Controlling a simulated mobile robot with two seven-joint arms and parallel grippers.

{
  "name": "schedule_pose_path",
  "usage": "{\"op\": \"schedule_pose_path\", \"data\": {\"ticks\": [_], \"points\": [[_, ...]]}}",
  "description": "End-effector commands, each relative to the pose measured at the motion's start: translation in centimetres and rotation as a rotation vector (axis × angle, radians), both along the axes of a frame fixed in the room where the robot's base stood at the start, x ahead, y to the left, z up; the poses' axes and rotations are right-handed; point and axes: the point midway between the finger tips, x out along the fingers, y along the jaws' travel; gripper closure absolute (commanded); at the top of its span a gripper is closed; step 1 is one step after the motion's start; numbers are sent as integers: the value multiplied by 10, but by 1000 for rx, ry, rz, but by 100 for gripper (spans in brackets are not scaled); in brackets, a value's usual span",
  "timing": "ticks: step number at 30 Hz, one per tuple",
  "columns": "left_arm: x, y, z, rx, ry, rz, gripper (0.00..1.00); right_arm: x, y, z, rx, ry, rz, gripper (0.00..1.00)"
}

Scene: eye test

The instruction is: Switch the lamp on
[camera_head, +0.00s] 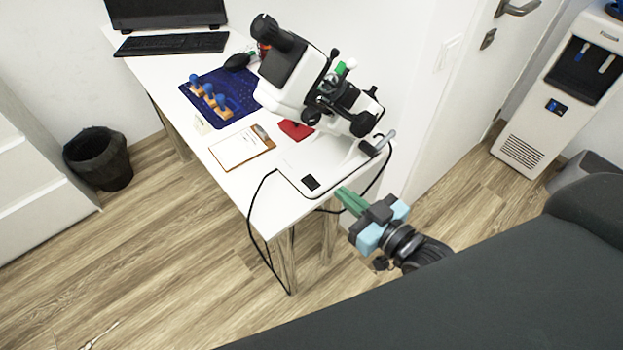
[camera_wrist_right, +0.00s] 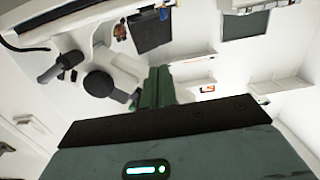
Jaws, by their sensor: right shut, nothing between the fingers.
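No separate desk lamp shows. A white and black microscope (camera_head: 290,85) stands on the white table, its base (camera_head: 322,160) at the table's near right end. A small black square (camera_head: 311,182) is on the front of the base; I cannot tell if it is a switch, or whether any light is on. My right gripper (camera_head: 345,194) has green fingers, shut and empty, to the right of the base's front corner and apart from the black square. In the right wrist view the fingers (camera_wrist_right: 158,70) point toward the microscope (camera_wrist_right: 105,75). My left gripper is not in view.
A clipboard (camera_head: 238,152), a blue mat (camera_head: 235,90) with blue-topped pieces and a keyboard (camera_head: 172,43) lie on the table (camera_head: 240,188). A black cable (camera_head: 250,215) hangs off the near edge. A bin (camera_head: 98,160) and a water dispenser (camera_head: 550,100) stand on the floor.

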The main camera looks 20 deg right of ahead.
Motion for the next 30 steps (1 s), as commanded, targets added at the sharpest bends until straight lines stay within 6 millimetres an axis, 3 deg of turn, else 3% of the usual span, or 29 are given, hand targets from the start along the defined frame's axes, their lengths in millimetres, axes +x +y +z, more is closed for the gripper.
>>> {"op": "schedule_pose_path", "data": {"ticks": [10,26,30], "points": [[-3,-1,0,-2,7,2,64,9,3,-1,1,0,-2,100],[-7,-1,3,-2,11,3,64,94,34,-8,3,1,-1,100],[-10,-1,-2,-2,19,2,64,96,35,-32,-1,8,-1,100]]}}
